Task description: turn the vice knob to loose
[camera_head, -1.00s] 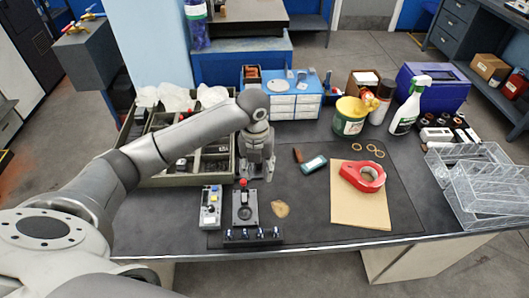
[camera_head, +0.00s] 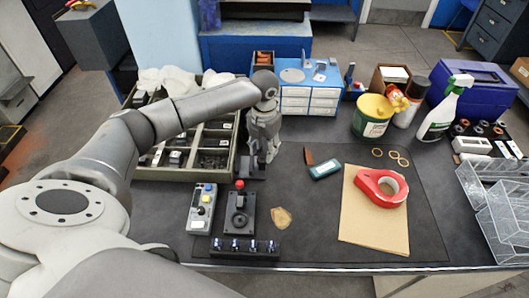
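A small dark fixture with a red knob (camera_head: 240,185) and a black base (camera_head: 239,226) stands on the bench mat. A second low dark block (camera_head: 250,167) lies behind it, beside the parts tray. I cannot tell surely which of these is the vice. My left gripper (camera_head: 265,157) points down just right of the dark block, behind and to the right of the red knob, apart from the knob. The finger gap is too small to judge. My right gripper is out of view.
A grey control box (camera_head: 202,208) stands left of the fixture, with a dark rack (camera_head: 231,249) in front. Red tape (camera_head: 381,188) lies on a brown pad (camera_head: 372,232). The parts tray (camera_head: 183,175) is behind my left arm. The mat's middle is mostly clear.

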